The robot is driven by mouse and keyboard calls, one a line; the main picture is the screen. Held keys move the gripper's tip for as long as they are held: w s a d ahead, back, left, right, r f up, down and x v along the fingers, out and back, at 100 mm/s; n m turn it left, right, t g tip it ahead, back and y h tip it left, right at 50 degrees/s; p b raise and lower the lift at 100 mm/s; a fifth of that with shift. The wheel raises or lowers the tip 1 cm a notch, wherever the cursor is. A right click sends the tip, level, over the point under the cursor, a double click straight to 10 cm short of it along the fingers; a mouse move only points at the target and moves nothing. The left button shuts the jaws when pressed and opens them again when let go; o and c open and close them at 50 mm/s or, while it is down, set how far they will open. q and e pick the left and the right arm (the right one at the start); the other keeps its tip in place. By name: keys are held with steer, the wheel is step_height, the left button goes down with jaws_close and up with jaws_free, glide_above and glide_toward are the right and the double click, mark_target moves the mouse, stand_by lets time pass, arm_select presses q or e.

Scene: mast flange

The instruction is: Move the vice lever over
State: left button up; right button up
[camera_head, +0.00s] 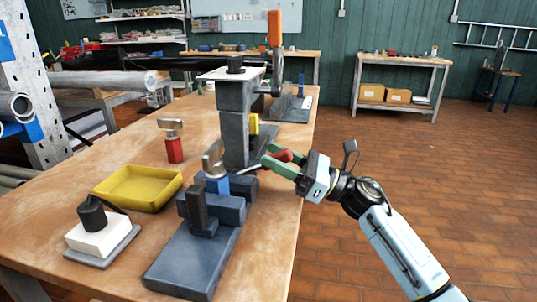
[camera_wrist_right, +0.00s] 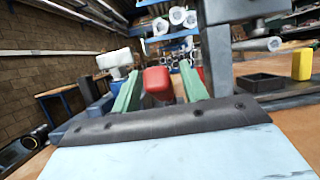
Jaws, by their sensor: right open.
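The vice (camera_head: 195,262) is a dark blue-grey block with jaws, on the near part of the table. A thin rod (camera_head: 246,168) runs from the vice area toward a red knob (camera_head: 286,155), which looks like the vice lever's end. My right gripper (camera_head: 268,155) is open, with green fingers beside the red knob. In the right wrist view the red knob (camera_wrist_right: 158,82) stands between the two green fingers (camera_wrist_right: 160,76), with gaps on both sides. Whether either finger touches it cannot be told. My left gripper is not in view.
A grey column (camera_head: 235,125) with a flat top stands just behind the vice. An orange-handled lever (camera_head: 275,30) rises behind it. A yellow tray (camera_head: 138,188), a red-based clamp-like piece (camera_head: 174,150) and a white block (camera_head: 101,236) stand left. The floor right of the table is clear.

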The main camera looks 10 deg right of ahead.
steer(key=shift+x, duration=1.05)
jaws_close()
